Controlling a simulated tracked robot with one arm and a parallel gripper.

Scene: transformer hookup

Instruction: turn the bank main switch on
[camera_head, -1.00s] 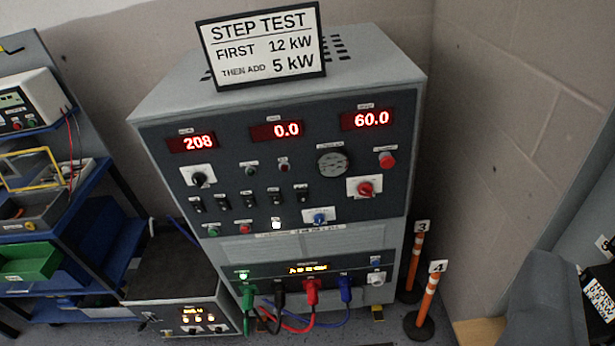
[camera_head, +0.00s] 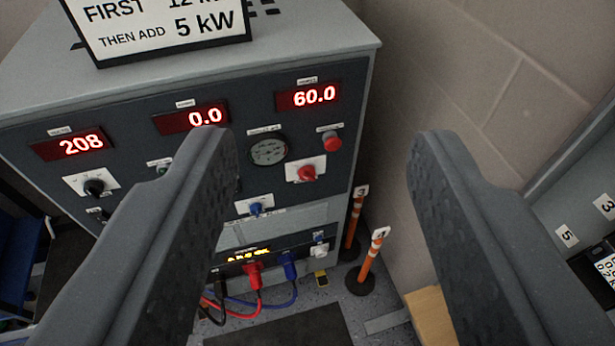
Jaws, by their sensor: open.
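A grey load bank cabinet (camera_head: 366,75) with a dark front panel stands ahead. The panel carries a red rotary switch (camera_head: 307,172) on a white plate, a black rotary knob (camera_head: 94,186) on a white plate, and a blue knob (camera_head: 256,208) lower down. The labels are too small to read, so I cannot tell which is the bank main switch. My gripper (camera_head: 322,140) is open and empty, its two dark fingers spread wide in front of the panel. The red switch shows between the fingers. The left finger hides the small switches in the panel's middle.
A red push button (camera_head: 332,142) sits just above the red switch. Displays read 208, 0.0 and 60.0. A STEP TEST sign (camera_head: 160,35) stands on top. Plugged cables (camera_head: 257,285) hang below. Orange posts (camera_head: 369,262) and a block wall are close on the right.

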